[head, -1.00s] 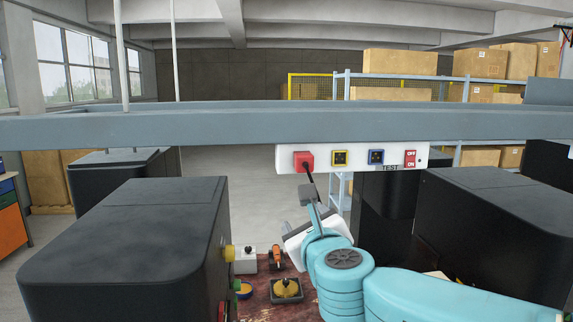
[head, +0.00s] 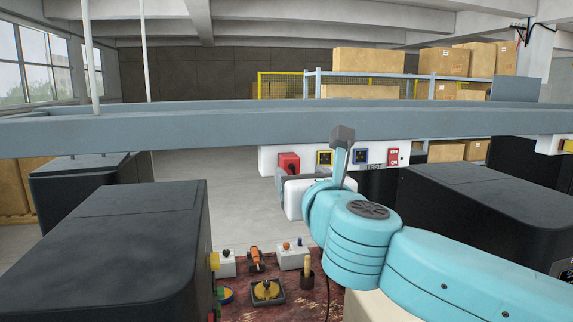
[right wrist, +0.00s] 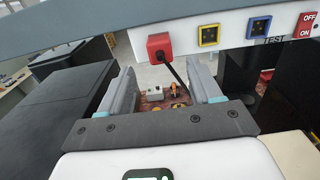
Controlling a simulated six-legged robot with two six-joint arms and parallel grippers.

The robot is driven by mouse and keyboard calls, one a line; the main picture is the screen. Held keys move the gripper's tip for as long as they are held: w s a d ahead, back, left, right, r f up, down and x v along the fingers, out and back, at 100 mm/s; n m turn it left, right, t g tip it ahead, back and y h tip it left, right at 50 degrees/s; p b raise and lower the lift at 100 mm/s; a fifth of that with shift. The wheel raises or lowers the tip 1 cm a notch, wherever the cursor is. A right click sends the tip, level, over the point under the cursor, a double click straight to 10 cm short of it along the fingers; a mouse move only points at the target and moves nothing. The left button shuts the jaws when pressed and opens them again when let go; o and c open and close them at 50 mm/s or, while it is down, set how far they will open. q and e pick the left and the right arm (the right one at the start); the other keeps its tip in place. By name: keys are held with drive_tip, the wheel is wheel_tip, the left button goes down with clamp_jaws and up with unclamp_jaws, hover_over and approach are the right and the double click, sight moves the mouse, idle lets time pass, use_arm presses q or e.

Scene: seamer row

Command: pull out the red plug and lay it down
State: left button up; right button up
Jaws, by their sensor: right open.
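The red plug (head: 289,162) sits in the left socket of a white power strip (head: 268,158) under the grey beam. In the right wrist view the plug (right wrist: 159,46) shows straight ahead, with its black cord hanging down to the right. My right gripper (head: 312,155) is open and empty, just in front of the strip. In the right wrist view its two fingers (right wrist: 160,70) are spread wide below the plug and do not touch it. My left gripper is not in view.
Yellow (head: 325,158) and blue (head: 360,157) sockets and a red switch (head: 393,156) are on the strip. The grey beam (head: 200,130) runs across above. Black machines (head: 120,250) flank a reddish bench (head: 305,300) holding several small items.

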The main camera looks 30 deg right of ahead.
sight(291, 166)
drive_tip(key=p+x, duration=0.1)
drive_tip(key=x, duration=0.7)
drive_tip(key=shift+w+d+f, duration=0.1)
drive_tip(key=shift+w, duration=0.05)
drive_tip(key=shift+w, duration=0.1)
idle(0.4)
idle(0.5)
